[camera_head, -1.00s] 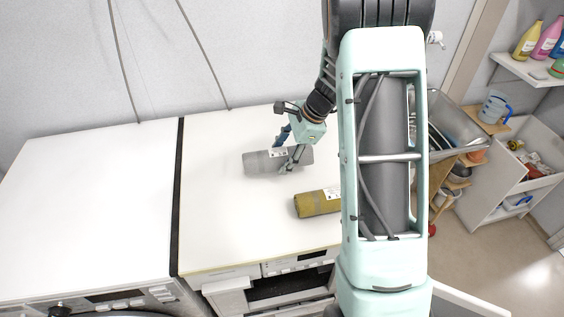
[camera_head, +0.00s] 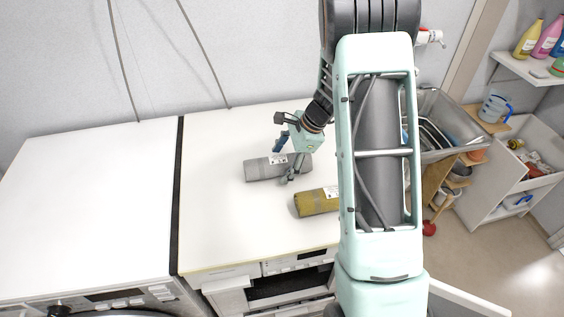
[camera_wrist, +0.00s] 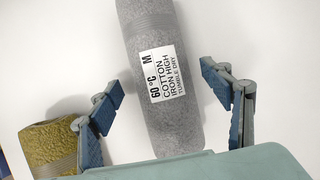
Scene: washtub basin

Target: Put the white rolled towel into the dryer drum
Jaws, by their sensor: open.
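No plainly white rolled towel shows. A grey rolled towel (camera_head: 262,170) with a white care label lies on the white machine top; it fills the middle of the wrist view (camera_wrist: 160,110). My gripper (camera_head: 284,163) is open over the grey roll. In the wrist view, its blue-padded fingers (camera_wrist: 160,88) stand on either side of the roll, with gaps. A mustard rolled towel (camera_head: 316,202) lies nearer the front edge, and part of it shows at lower left in the wrist view (camera_wrist: 48,145). The dryer drum is not clearly visible.
The right-hand machine has a dark front opening (camera_head: 290,284) below its control panel. A second white machine (camera_head: 90,210) stands to the left with a clear top. A metal sink (camera_head: 450,118) and shelves stand at the right. My arm covers the view right of the towels.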

